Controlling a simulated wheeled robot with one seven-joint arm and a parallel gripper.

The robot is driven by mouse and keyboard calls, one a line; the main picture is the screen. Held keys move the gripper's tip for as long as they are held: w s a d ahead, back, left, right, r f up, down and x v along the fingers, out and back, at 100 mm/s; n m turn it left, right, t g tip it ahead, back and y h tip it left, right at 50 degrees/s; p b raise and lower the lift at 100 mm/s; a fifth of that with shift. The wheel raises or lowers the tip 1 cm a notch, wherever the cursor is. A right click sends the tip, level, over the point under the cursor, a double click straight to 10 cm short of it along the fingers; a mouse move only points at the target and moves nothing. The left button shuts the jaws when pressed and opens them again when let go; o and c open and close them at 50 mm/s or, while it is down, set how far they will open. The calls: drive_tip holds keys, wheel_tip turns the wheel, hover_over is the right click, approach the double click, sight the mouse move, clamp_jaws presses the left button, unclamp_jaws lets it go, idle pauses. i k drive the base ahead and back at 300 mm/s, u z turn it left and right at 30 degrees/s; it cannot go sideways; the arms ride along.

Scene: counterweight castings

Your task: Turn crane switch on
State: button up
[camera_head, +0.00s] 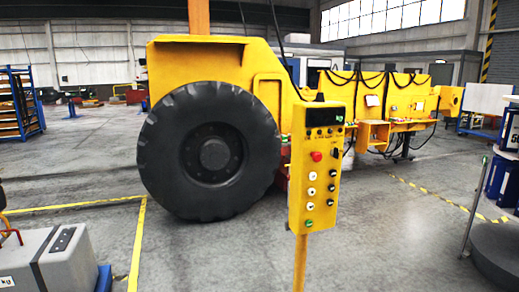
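A yellow control box (322,170) stands upright on a yellow post (300,262) at the centre right. It has a dark display at the top, a red round button (316,156), several white round controls (312,176) below it, and a green button (309,223) near the bottom. No control reads clearly as the crane switch, and the small labels are too blurred to read. I cannot tell any switch's position. My gripper is not in view.
A large yellow vehicle with a black tyre (208,150) stands behind the box, to its left. A grey casting (52,258) is at the lower left. A dark round base (500,255) and a thin pole (473,205) are at the right. Grey floor around the post is open.

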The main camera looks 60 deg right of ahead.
sight(335, 151)
drive_tip(key=u, duration=1.1)
drive_tip(key=k, duration=1.25)
drive_tip(key=z, duration=1.8)
